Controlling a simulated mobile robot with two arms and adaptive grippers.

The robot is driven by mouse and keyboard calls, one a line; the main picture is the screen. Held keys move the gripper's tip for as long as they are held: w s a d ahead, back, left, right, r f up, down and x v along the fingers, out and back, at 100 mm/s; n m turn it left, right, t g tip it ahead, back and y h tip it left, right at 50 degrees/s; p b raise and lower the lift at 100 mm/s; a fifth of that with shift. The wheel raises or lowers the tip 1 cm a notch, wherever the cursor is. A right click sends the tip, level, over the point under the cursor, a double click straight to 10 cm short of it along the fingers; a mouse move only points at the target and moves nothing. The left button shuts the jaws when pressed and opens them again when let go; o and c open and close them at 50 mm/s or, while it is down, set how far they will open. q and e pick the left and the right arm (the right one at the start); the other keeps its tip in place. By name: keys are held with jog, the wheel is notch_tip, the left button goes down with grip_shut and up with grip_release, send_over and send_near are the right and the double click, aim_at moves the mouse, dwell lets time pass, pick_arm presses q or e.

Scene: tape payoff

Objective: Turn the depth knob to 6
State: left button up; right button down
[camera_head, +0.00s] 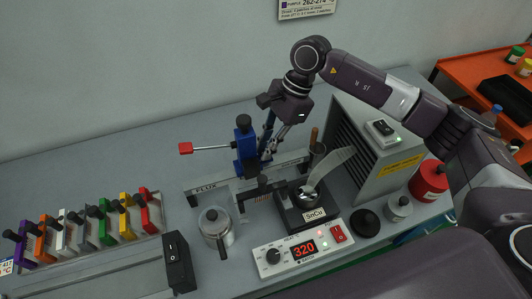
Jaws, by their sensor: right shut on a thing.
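A blue stand (246,150) with a black knob on top and a red-tipped lever (186,148) rises behind the rail marked FLUX. My right gripper (271,150) points down just right of this stand, its fingers close together. It is shut on a small part there, which appears to be the depth knob. The fingers hide that part, and I cannot read any depth scale or number. My left gripper is not in view.
A solder pot (306,208) marked SnCu stands in front of the stand. A heater box (299,249) reads 320. A ribbed grey cabinet (375,150) is close on the right. Coloured clamps (103,228) line the left.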

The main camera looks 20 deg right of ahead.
dwell(0.3)
jog(key=c, duration=1.9)
grip_release()
jog(key=shift+c, duration=0.2)
jog(key=v, duration=1.2)
jog(key=shift+r, duration=0.1)
